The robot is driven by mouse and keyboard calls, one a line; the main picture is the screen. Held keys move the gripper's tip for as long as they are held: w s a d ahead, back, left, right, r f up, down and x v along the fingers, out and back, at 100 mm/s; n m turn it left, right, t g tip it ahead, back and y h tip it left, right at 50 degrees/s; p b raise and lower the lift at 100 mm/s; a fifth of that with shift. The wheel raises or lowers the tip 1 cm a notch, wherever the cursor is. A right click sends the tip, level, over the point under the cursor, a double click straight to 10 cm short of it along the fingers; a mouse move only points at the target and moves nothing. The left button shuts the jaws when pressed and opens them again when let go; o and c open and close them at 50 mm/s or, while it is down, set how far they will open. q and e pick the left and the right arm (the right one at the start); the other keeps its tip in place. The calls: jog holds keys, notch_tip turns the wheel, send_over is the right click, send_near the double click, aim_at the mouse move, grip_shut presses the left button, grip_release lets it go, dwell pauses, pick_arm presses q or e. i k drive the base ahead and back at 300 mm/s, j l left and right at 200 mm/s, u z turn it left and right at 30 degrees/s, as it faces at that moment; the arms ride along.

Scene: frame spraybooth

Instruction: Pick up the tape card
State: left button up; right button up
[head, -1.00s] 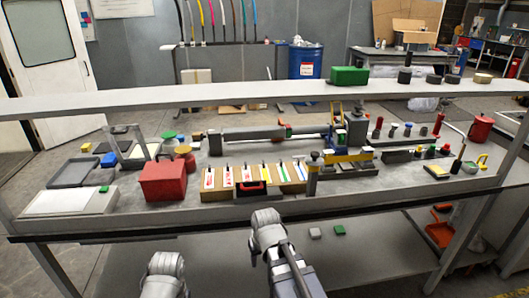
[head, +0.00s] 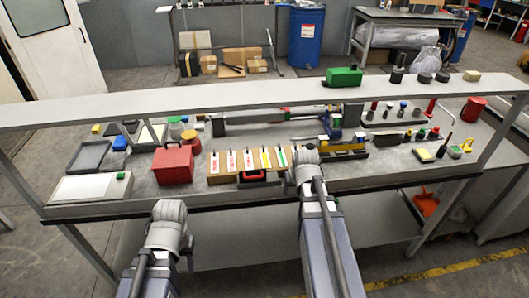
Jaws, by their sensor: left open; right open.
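A wooden rack (head: 220,177) near the front edge of the workbench holds a row of white cards. Some carry red marks (head: 231,160), one a yellow stripe (head: 266,158) and one a green stripe (head: 282,157). I cannot tell which is the tape card. My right gripper (head: 303,155) is open at the rack's right end, beside the green-striped card in the picture. Whether it touches anything is unclear, and its fingers are mostly hidden. My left gripper (head: 169,208) is open and empty, in front of the bench edge, below the red box.
A red box (head: 173,165) stands left of the rack. A black item with a red rim (head: 252,177) sits before the cards. A long shelf (head: 200,105) crosses above the bench. Small bottles and a yellow block (head: 423,155) stand at the right.

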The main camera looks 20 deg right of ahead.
aim_at(266, 160)
jog(key=i, duration=1)
